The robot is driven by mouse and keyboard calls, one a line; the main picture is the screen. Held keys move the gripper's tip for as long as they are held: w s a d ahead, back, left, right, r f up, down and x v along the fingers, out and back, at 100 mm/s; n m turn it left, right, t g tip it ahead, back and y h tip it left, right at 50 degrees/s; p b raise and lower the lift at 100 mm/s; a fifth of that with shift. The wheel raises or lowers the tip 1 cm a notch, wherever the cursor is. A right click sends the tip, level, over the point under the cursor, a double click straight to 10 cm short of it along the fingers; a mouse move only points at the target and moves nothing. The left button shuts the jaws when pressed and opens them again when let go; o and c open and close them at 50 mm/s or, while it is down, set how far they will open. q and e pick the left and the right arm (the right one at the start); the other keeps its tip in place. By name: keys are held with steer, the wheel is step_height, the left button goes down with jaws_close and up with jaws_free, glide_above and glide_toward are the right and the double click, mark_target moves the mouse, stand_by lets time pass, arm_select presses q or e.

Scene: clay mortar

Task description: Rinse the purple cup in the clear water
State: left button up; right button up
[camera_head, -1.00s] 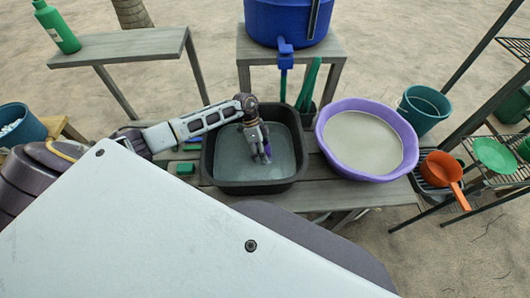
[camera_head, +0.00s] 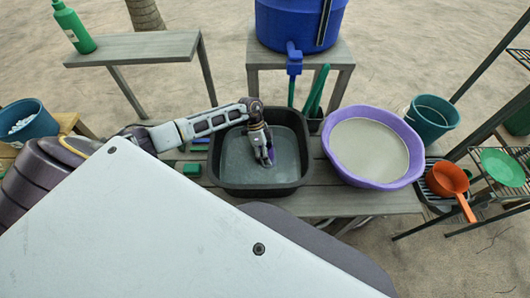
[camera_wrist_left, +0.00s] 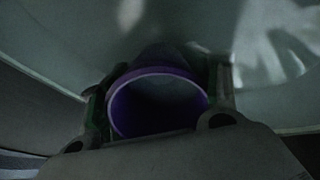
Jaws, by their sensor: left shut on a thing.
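My left gripper (camera_head: 268,160) reaches down into the black basin (camera_head: 260,190), which holds grey-teal water (camera_head: 235,160). It is shut on the purple cup (camera_head: 271,155), of which only a small part shows in the head view. In the left wrist view, the cup (camera_wrist_left: 155,75) is between the fingers, its round mouth facing the camera and its inside dark. The cup is at or in the water; how deep is hard to tell. My right gripper is not in view.
A purple basin (camera_head: 412,128) with cloudy pale water stands right of the black one on the bench (camera_head: 340,204). A blue tank (camera_head: 300,22) with a tap (camera_head: 294,58) is behind. An orange scoop (camera_head: 450,180) and teal bucket (camera_head: 432,118) are at right.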

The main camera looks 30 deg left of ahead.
arm_select(q)
steer(key=shift+w+d, duration=0.45)
steer(key=shift+d, duration=0.3)
steer(key=shift+s+a, duration=0.1)
steer(key=shift+a, duration=0.1)
steer(key=shift+s+a+p, duration=0.6)
steer(key=shift+a+p, duration=0.1)
steer(key=shift+a, duration=0.25)
steer(key=shift+d, duration=0.1)
steer(key=shift+w+d, duration=0.35)
steer(key=shift+d, duration=0.15)
